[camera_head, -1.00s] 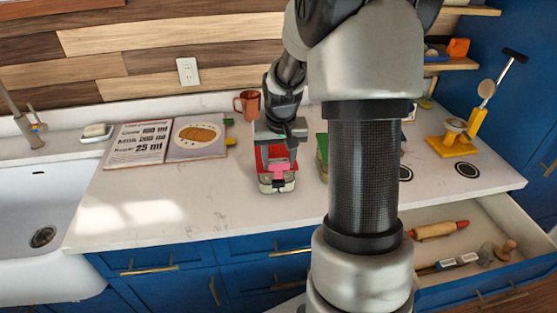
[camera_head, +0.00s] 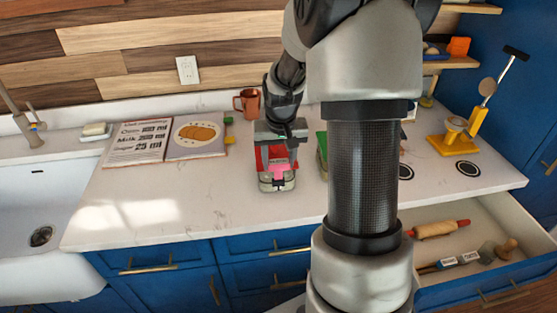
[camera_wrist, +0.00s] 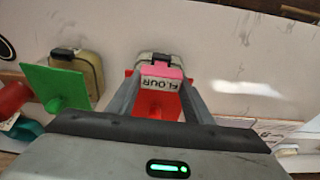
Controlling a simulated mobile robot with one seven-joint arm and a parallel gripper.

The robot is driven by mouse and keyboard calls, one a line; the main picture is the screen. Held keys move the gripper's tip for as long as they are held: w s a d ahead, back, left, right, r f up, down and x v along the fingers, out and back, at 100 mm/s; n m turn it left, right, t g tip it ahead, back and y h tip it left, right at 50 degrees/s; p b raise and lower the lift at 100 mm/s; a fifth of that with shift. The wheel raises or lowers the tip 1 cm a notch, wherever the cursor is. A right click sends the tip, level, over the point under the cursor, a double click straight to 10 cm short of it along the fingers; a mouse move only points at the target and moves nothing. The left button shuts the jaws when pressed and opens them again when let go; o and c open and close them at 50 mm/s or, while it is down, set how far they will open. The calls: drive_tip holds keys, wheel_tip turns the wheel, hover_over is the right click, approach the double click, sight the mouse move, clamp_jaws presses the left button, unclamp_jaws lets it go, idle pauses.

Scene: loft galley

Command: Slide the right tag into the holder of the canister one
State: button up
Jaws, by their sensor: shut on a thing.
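My gripper (camera_wrist: 160,90) is shut on a pink tag (camera_wrist: 162,71) with a white face that reads FLOUR, upside down in the wrist view. In the head view, the pink tag (camera_head: 281,169) is at the front of a pale canister (camera_head: 277,186) with a red plate (camera_head: 263,155). The red plate (camera_wrist: 158,106) lies close to the tag between my fingers, and part of the canister (camera_wrist: 152,58) shows beyond it. I cannot tell whether the tag is inside a holder or only in front of it.
A second canister (camera_wrist: 78,68) with a green plate (camera_wrist: 57,86) stands beside the first, mostly hidden by my arm in the head view. A mug (camera_head: 248,102) stands behind. An open book (camera_head: 168,140) lies left. An open drawer (camera_head: 500,225) holds utensils. The counter's front left is clear.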

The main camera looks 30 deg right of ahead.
drive_tip(key=shift+f+b, duration=0.55)
drive_tip(key=shift+f, duration=0.1)
idle(0.5)
drive_tip(key=shift+f, duration=0.1)
drive_tip(key=shift+s+f, duration=0.1)
drive_tip(key=shift+s, duration=0.05)
drive_tip(key=shift+s+a+f, duration=0.1)
drive_tip(key=shift+s+f, duration=0.05)
drive_tip(key=shift+f, duration=0.05)
idle(0.3)
drive_tip(key=o, duration=1.1)
drive_tip(key=shift+c, duration=1.4)
drive_tip(key=shift+o, duration=1.9)
drive_tip(key=shift+w+r+p, duration=0.2)
drive_tip(key=shift+r+p, duration=0.2)
drive_tip(key=shift+r, duration=0.45)
drive_tip(key=shift+w+r+p, duration=0.1)
drive_tip(key=shift+r+p, duration=1.65)
drive_tip(key=shift+r, duration=1.1)
